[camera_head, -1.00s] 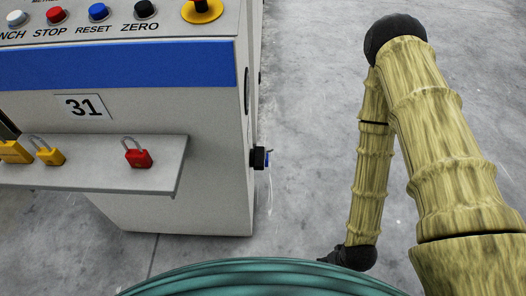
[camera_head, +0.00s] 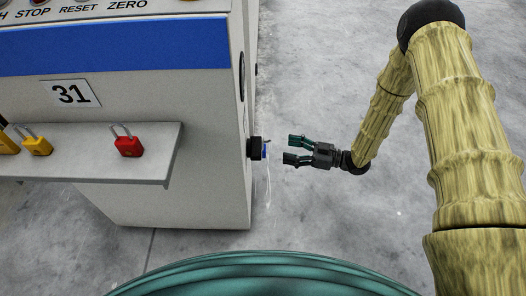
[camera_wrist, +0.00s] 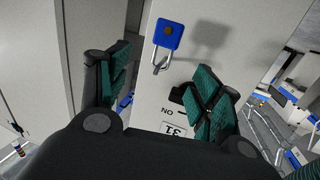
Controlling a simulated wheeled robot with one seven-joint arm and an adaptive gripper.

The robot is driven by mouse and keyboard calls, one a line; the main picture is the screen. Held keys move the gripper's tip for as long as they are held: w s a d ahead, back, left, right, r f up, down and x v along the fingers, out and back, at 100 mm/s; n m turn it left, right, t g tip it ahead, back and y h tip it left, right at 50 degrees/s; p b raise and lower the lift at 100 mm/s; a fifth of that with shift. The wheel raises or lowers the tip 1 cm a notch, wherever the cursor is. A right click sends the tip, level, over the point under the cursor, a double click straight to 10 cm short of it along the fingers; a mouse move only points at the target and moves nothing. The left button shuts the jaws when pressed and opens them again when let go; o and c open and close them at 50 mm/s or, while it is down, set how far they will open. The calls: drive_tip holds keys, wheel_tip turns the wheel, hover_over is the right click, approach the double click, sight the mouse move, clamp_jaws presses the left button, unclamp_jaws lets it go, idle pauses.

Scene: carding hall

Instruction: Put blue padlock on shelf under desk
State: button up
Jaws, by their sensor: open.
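The blue padlock (camera_wrist: 168,36) shows in the wrist view against the pale side panel of the machine desk, its shackle near a dark fitting. In the head view only a small blue part of the padlock (camera_head: 264,150) shows beside a black knob-like fitting (camera_head: 254,148). My gripper (camera_head: 288,149) is open and empty, just right of the padlock with a small gap, its fingers pointing left at it. In the wrist view the fingers (camera_wrist: 160,72) are apart, with the padlock beyond them. The shelf (camera_head: 88,165) sticks out from the desk front at the left.
A red padlock (camera_head: 127,142) and yellow padlocks (camera_head: 38,145) lie on the shelf. Open grey floor (camera_head: 330,220) lies right of the desk.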

sight(263, 147)
drive_tip(key=shift+n+g+y, duration=0.3)
drive_tip(key=shift+n+g, duration=0.3)
drive_tip(key=a+b, duration=0.1)
drive_tip(key=a, duration=0.2)
drive_tip(key=w+a+b, duration=0.1)
drive_tip(key=a+b, duration=0.1)
drive_tip(key=a, duration=0.1)
drive_tip(key=w+a+b, duration=0.1)
drive_tip(key=a+b, duration=0.1)
drive_tip(key=a, duration=0.2)
drive_tip(key=shift+w, duration=0.1)
drive_tip(key=shift+a+r, duration=0.1)
drive_tip(key=shift+a, duration=0.05)
drive_tip(key=c, duration=1.4)
drive_tip(key=shift+r, duration=0.2)
